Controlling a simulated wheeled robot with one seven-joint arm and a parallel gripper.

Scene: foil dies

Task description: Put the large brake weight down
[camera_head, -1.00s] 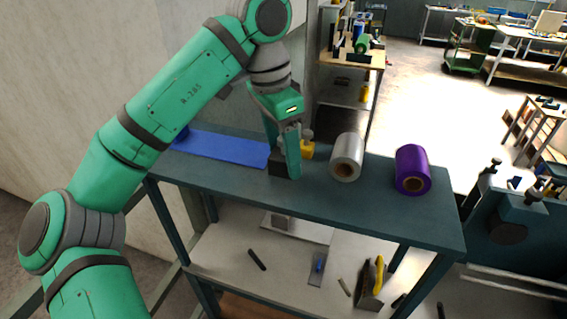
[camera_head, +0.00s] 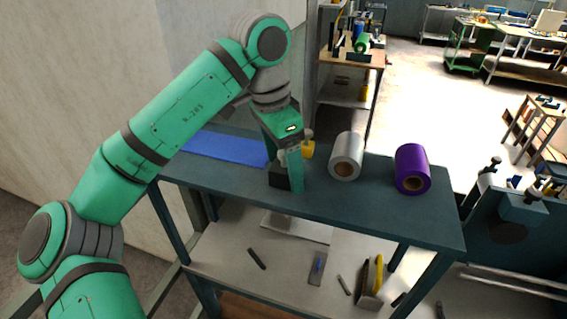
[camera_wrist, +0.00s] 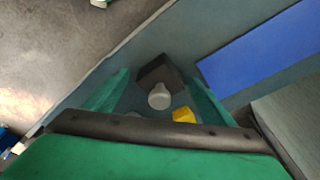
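The large brake weight (camera_head: 279,176) is a dark block between the fingers of my gripper (camera_head: 289,172), over the bench top beside the blue sheet. In the wrist view the dark block (camera_wrist: 158,72) has a pale round knob (camera_wrist: 159,96) towards the camera. The two green fingers of my gripper (camera_wrist: 157,76) stand on either side of the block and appear closed on it. The near finger hides part of the block in the head view. I cannot tell whether its underside touches the bench.
The dark bench top (camera_head: 380,216) carries a blue sheet (camera_head: 225,149) at left, a yellow piece (camera_head: 308,150) close behind my gripper, a silver roll (camera_head: 343,150) and a purple roll (camera_head: 409,160). The front right is clear. Tools lie on the lower shelf (camera_head: 225,252).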

